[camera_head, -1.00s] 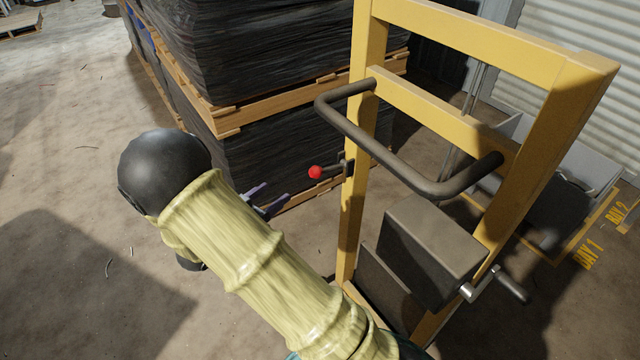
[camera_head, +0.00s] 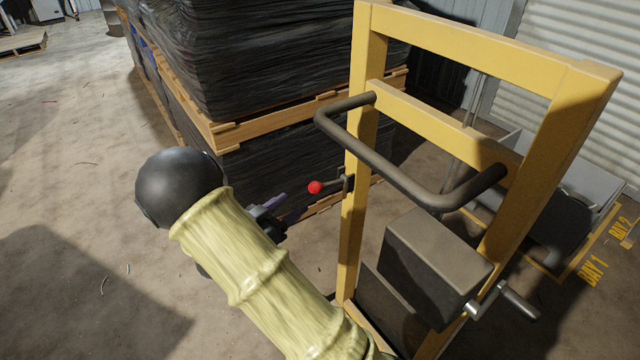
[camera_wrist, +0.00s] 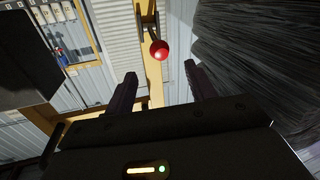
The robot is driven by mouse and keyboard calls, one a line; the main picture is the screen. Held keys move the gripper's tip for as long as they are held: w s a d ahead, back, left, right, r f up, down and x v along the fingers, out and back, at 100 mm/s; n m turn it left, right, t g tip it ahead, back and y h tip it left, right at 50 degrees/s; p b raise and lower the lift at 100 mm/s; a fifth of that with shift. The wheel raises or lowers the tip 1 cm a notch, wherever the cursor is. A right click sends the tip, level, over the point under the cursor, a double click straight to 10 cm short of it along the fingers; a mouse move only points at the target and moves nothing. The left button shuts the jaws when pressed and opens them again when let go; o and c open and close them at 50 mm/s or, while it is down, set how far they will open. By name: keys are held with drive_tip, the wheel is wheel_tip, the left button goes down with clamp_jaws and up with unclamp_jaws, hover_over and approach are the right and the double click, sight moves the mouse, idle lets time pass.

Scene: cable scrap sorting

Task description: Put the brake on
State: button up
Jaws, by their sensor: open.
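The brake lever is a short dark lever with a red ball knob (camera_head: 315,187), mounted on the left post of the yellow frame (camera_head: 352,225). The knob points left, away from the post. In the wrist view the red knob (camera_wrist: 159,50) hangs beyond the fingertips, roughly centred between them, with the lever's bracket above it. My gripper (camera_wrist: 160,84) is open and empty, its two dark fingers apart. In the head view my gripper (camera_head: 275,206) is just left of and below the knob, not touching it, and partly hidden behind my arm.
A dark curved handlebar (camera_head: 400,165) juts from the frame above the lever. A grey box (camera_head: 435,255) and a crank (camera_head: 512,300) are lower right. Black-wrapped pallet stacks (camera_head: 265,60) stand close behind the lever.

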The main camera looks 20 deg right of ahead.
sight(314, 188)
drive_tip(key=x, duration=1.1)
drive_tip(key=shift+d+b, duration=0.35)
drive_tip(key=shift+b, duration=0.05)
drive_tip(key=shift+w, duration=0.1)
drive_tip(key=shift+a, duration=0.1)
clamp_jaws()
